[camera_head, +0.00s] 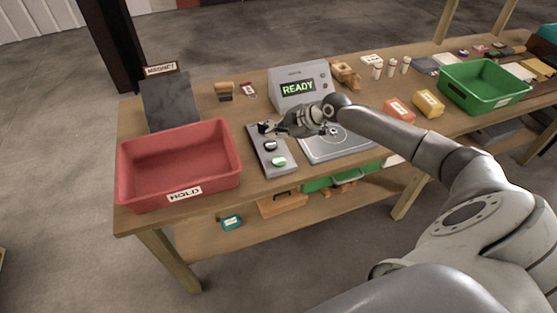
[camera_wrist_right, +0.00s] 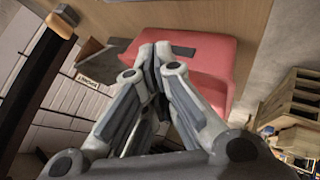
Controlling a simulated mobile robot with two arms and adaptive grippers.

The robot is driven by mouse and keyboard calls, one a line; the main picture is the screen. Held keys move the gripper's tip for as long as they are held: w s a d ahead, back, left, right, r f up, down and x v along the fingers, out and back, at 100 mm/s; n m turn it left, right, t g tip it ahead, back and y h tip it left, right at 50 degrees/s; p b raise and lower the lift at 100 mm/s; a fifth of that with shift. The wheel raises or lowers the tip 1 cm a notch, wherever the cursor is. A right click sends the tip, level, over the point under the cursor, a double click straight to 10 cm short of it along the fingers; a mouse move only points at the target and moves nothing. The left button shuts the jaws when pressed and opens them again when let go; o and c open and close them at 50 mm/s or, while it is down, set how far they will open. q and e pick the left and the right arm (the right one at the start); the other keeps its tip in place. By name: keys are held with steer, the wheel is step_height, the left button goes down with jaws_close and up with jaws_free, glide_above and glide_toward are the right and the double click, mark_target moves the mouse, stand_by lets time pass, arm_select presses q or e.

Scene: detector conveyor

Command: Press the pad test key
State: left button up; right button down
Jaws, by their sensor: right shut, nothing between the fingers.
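A slim grey key panel (camera_head: 268,165) lies on the bench, left of a flat silver pad (camera_head: 345,147). I cannot read which one is the pad test key. My left gripper is not in view.
A grey detector unit (camera_head: 300,88) reading READY stands behind the panel. A red HOLD bin (camera_head: 185,192) is to the left, with a dark MAGNET plate (camera_head: 170,103) behind. A green bin (camera_head: 487,85) and orange and yellow blocks (camera_head: 428,104) are to the right.

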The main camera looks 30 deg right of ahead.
steer(key=shift+f, duration=0.15)
steer(key=b, duration=0.6)
glide_above(277, 163)
step_height(277, 163, down, 8)
steer(key=shift+w+d+r, duration=0.1)
steer(key=shift+f, duration=0.35)
stand_by(0.7)
steer(key=shift+f+b, duration=0.4)
steer(key=shift+b, duration=0.2)
steer(key=shift+f+b, duration=0.45)
steer(key=shift+b, duration=0.05)
stand_by(0.5)
steer(key=shift+r, duration=0.1)
steer(key=shift+r+p, duration=0.45)
steer(key=shift+r, duration=0.3)
